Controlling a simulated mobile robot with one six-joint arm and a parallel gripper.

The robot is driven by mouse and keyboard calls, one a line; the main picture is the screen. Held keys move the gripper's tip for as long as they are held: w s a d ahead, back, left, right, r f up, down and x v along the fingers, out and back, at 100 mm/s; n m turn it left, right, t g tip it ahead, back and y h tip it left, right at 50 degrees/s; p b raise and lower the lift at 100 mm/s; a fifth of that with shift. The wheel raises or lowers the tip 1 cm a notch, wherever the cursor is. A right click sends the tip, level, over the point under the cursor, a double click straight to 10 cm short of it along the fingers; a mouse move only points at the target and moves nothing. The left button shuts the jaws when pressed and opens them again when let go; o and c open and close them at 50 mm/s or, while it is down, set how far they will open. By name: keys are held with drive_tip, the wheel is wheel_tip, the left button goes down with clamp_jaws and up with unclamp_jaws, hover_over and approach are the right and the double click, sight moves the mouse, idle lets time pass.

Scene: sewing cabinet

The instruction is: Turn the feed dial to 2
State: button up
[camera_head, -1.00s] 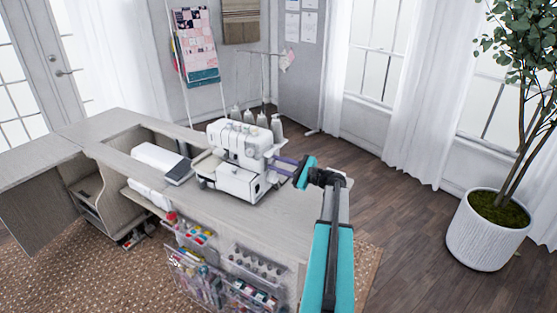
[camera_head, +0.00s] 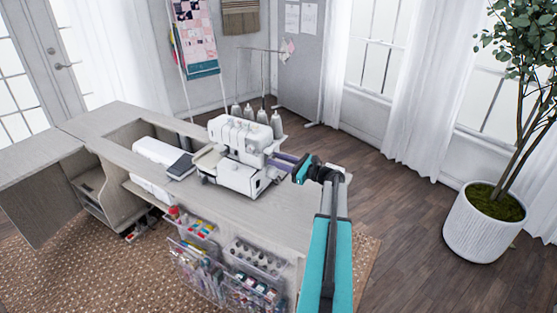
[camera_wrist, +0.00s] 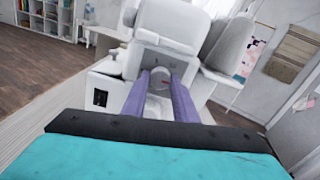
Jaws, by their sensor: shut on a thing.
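The white serger (camera_head: 238,137) stands on the cabinet top, with several thread cones behind it. In the wrist view its side (camera_wrist: 168,25) fills the upper middle. The round pale feed dial (camera_wrist: 164,77) on that side carries a small red mark; its numbers are too small to read. My gripper (camera_wrist: 160,81) has its two purple fingers on either side of the dial and is shut on it. In the head view my gripper (camera_head: 275,161) reaches the serger's right side, and the dial is hidden there.
The cabinet top (camera_head: 225,208) is bare in front of the serger. A second white machine (camera_head: 158,152) lies to the left in the cabinet opening. Clear bins (camera_head: 205,270) with sewing supplies hang on the front. A potted plant (camera_head: 483,222) stands on the floor at right.

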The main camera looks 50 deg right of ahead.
drive_tip(key=o, duration=1.1)
drive_tip(key=shift+s, duration=0.1)
drive_tip(key=shift+c, duration=0.2)
drive_tip(key=b+v, duration=0.3)
drive_tip(key=v, duration=1)
drive_tip(key=shift+s, duration=0.4)
